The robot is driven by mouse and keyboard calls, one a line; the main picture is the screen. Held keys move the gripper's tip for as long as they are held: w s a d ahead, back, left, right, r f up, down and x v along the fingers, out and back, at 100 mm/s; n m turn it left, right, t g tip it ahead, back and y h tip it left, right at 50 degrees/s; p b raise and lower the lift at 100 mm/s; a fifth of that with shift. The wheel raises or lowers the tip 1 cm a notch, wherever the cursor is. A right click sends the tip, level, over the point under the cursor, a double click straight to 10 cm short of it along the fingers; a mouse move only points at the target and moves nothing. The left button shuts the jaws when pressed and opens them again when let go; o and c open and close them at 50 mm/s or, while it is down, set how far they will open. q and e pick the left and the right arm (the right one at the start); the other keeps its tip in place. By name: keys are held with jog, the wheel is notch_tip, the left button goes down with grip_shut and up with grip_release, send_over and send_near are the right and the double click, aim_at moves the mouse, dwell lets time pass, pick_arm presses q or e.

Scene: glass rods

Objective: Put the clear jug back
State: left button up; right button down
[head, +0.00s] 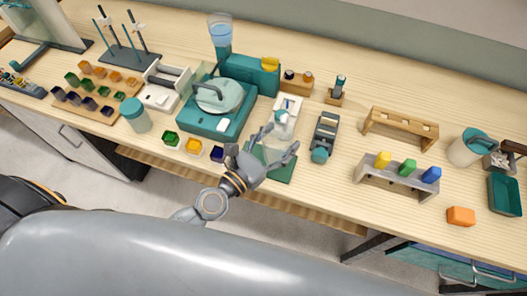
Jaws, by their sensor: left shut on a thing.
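The clear jug (281,128) is a small see-through vessel near the front middle of the bench in the head view. My left gripper (283,137) is shut on it, with the fingers at its sides. The jug is hard to make out against the pale things behind it. A dark green mat (283,172) lies under and in front of the hand, partly hidden by it. I cannot tell whether the jug touches the bench. My right gripper is not in view.
A teal device with a round glass lid (218,96) stands left of the hand. A white-and-grey instrument (288,104) is just behind the jug. A dark clamp-like tool (324,137) lies to the right. A grey rack (397,184) holds coloured blocks. Bare bench (335,190) lies between mat and rack.

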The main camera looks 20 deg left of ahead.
pick_arm(q)
jog(key=a+f+b, duration=0.1)
jog(key=f, duration=0.1)
jog(key=w+a+f+b, duration=0.1)
jog(key=a+f, duration=0.1)
jog(key=f, duration=0.1)
jog(key=w+a+f+b, duration=0.1)
jog(key=f+b, duration=0.1)
jog(key=shift+a+f, duration=0.2)
jog(key=shift+f, duration=0.7)
jog(key=shift+s, duration=0.1)
jog(key=shift+f+b, duration=0.2)
jog(key=shift+b, duration=0.2)
jog(key=o, duration=1.5)
jog(key=shift+c, duration=0.2)
